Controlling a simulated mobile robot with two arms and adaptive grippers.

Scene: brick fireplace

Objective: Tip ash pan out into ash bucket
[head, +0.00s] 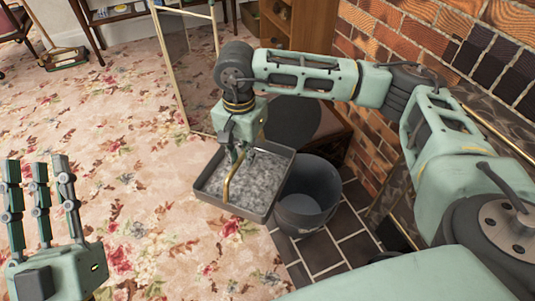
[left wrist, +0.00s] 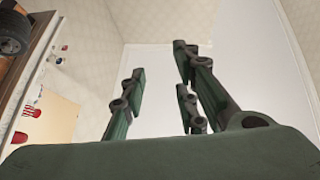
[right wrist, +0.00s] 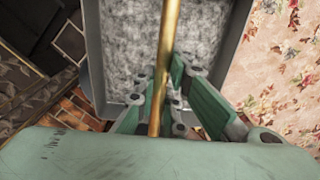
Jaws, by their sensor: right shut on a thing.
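The ash pan (head: 270,210) is a grey rectangular tray full of grey ash, with a brass handle (head: 232,180) arching over it. My right gripper (head: 238,153) is shut on the brass handle, which also shows in the right wrist view (right wrist: 164,60). The pan looks about level, and ash (right wrist: 135,50) covers its floor. The dark ash bucket (head: 307,196) stands just right of the pan, its opening facing up; the pan's right edge overlaps its left side in the head view. My left gripper (head: 38,170) is open and empty at the lower left, fingers pointing up.
The bucket stands on dark hearth tiles (head: 345,250) beside the brick wall (head: 370,50). A brass-framed screen (head: 188,70) and a wooden cabinet (head: 310,25) are behind the pan. Floral carpet (head: 120,170) is clear to the left. A brush (head: 62,57) lies far left.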

